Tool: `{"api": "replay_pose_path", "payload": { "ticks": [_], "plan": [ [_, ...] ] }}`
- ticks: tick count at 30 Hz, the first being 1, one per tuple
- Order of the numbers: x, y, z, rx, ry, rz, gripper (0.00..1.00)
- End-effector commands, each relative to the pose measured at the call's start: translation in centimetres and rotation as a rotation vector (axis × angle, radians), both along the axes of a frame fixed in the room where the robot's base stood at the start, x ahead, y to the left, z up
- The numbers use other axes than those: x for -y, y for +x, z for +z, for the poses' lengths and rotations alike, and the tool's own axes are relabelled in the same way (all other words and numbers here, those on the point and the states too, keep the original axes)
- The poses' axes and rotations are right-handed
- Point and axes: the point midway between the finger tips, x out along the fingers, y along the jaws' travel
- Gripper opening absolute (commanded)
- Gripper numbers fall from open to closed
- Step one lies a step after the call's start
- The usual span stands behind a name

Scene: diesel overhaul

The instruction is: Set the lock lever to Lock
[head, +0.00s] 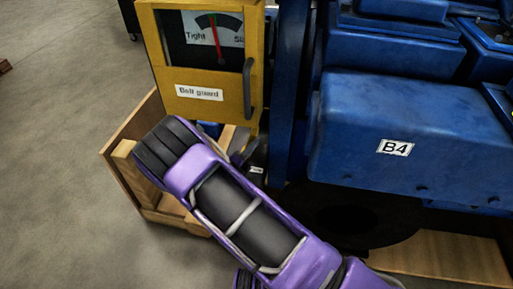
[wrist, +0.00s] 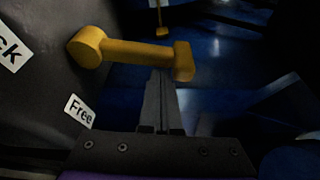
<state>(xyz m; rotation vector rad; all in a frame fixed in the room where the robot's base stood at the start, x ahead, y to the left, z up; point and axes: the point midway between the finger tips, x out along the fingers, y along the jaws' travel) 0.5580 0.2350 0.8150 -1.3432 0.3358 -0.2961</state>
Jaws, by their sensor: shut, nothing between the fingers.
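The yellow lock lever (wrist: 135,52) shows in the wrist view, with its round hub at the left and its blocky end at the right. It points right, nearly level, tilted slightly down. A white label reading "Free" (wrist: 78,111) is below the hub. A partly cut-off label ending in "ck" (wrist: 10,48) is at the left edge. My gripper (wrist: 161,74) is shut and empty, its fingertips at the lever's underside near the blocky end. I cannot tell whether they touch it. In the head view the lever is not visible, hidden around my arm.
A yellow belt guard (head: 205,75) with a handle and a Tight gauge stands above my arm in the head view. A wooden crate (head: 120,130) is behind my arm. The blue engine block marked B4 (head: 420,120) fills the right. Open floor (head: 60,150) is at the left.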

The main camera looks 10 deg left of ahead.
Motion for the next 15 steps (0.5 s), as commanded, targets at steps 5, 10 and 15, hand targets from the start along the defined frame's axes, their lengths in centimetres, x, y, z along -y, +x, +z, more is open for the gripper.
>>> {"api": "replay_pose_path", "payload": {
  "ticks": [5, 10, 15],
  "plan": [
    [-1.6, 0.1, 0.1, -0.010, -0.148, 0.004, 0.00],
    [-3.2, 0.2, 0.4, -0.022, -0.304, 0.003, 0.00],
    [-4.5, 0.3, 0.4, -0.032, -0.444, 0.001, 0.00]
  ]
}}
